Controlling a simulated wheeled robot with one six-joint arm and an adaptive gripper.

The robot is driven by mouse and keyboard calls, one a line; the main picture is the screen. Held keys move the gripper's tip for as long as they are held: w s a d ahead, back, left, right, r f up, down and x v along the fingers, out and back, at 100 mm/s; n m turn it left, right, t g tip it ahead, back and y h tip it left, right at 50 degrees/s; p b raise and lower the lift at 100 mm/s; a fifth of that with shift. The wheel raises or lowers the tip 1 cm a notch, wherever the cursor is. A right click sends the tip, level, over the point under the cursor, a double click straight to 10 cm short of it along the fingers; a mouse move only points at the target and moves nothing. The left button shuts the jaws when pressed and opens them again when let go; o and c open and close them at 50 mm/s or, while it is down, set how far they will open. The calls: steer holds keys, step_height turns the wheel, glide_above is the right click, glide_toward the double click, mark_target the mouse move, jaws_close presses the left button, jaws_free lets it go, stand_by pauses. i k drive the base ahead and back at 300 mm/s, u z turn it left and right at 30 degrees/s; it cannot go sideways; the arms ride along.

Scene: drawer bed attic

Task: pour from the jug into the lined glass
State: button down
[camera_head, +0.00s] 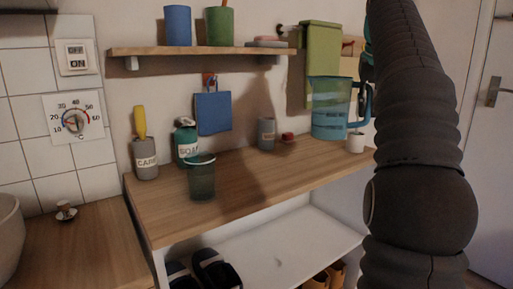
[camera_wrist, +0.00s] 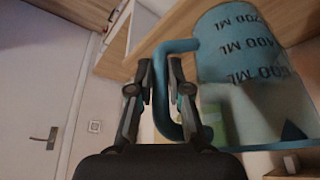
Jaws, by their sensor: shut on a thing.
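The jug (camera_head: 330,112) is a see-through blue vessel with dark measure marks, upright at the right end of the counter in the head view. Whether its base touches the counter is unclear. It fills the right of the wrist view (camera_wrist: 240,60), its marks readable. My gripper (camera_wrist: 160,85) is shut on the jug's blue handle (camera_wrist: 164,118); in the head view my arm mostly hides it. The lined glass (camera_head: 201,180), dark green and see-through with a lighter band near its rim, stands upright on the front left of the counter, well left of the jug.
A soap bottle (camera_head: 186,140) and a grey labelled holder (camera_head: 145,158) stand behind and left of the glass. A grey cup (camera_head: 266,134), a small red thing (camera_head: 288,137) and a white cup (camera_head: 355,142) stand further right. A shelf (camera_head: 205,50) hangs above. The counter's middle front is clear.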

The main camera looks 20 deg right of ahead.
mark_target(200, 166)
steer(key=k, duration=1)
